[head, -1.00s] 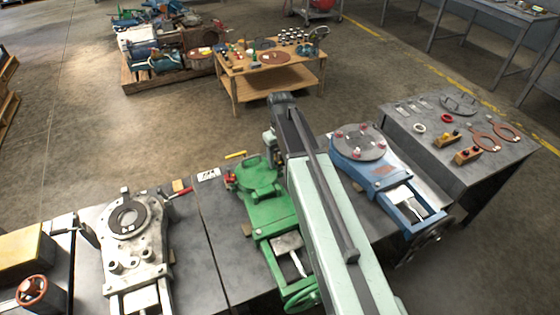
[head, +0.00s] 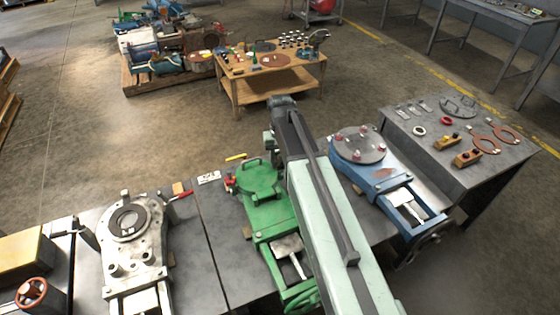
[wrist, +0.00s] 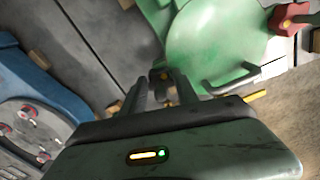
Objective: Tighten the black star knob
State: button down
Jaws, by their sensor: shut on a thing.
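In the wrist view my gripper (wrist: 165,88) has its two fingers around a small dark knob, the black star knob (wrist: 161,75), at the edge of the green valve body (wrist: 215,45). The fingers hide part of the knob, so its turn and how far it is seated cannot be told. In the head view the green body (head: 262,181) stands on the grey bench, and my arm covers its right side. The black knob and my fingertips are hidden there.
A blue valve (head: 385,170) stands right of my arm, a grey-white one (head: 140,250) to the left. A wooden table (head: 268,72) stands beyond.

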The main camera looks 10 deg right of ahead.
jog(key=m, duration=0.4)
jog(key=shift+m, duration=2.3)
jog(key=c, duration=0.9)
grip_release()
notch_tip(320, 180, up, 8)
jog(key=p, duration=0.8)
jog(key=shift+f, duration=0.1)
